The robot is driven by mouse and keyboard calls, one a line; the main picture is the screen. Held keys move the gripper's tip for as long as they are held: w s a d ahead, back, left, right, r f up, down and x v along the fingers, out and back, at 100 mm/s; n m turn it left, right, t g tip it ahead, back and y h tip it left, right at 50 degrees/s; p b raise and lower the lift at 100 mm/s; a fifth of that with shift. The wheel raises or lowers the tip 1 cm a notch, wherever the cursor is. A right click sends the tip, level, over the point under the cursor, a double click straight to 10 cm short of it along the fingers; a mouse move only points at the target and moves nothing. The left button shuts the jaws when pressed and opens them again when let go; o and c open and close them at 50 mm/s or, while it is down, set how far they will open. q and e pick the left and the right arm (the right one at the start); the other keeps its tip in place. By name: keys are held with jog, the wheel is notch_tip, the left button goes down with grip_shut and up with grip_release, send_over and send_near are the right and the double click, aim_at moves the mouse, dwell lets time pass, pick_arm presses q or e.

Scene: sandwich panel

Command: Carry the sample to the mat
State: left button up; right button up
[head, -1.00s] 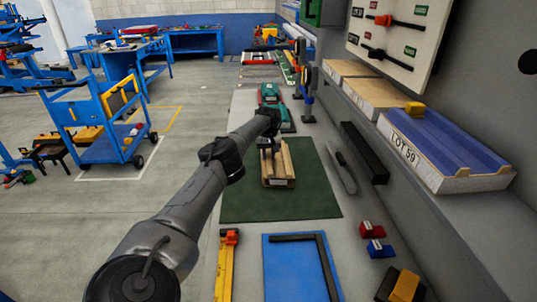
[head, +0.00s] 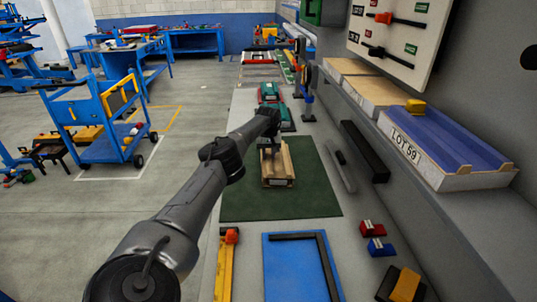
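A small light-wood sample (head: 285,166) with raised ribs along its length lies on the dark green mat (head: 280,206), near the mat's far edge. My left gripper (head: 271,150) points down at the far left part of the sample. The fingers are small and dark here, and I cannot tell whether they touch or grip it. My arm comes in from the lower left and covers part of the mat's left side. My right gripper is not in view.
A blue panel with a black angle (head: 297,238) and a yellow tool (head: 225,262) lie in front of the mat. Red (head: 372,229) and blue (head: 380,248) blocks lie at right. A shelf along the right holds a LOT 59 panel (head: 445,172). Teal and red items (head: 270,92) stand beyond the mat.

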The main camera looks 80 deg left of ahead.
aim_at(269, 155)
pick_arm(q)
jog(key=o, duration=0.5)
jog(key=shift+o, duration=0.2)
notch_tip(269, 155, up, 14)
jog(key=p, duration=0.4)
jog(key=shift+p, duration=0.4)
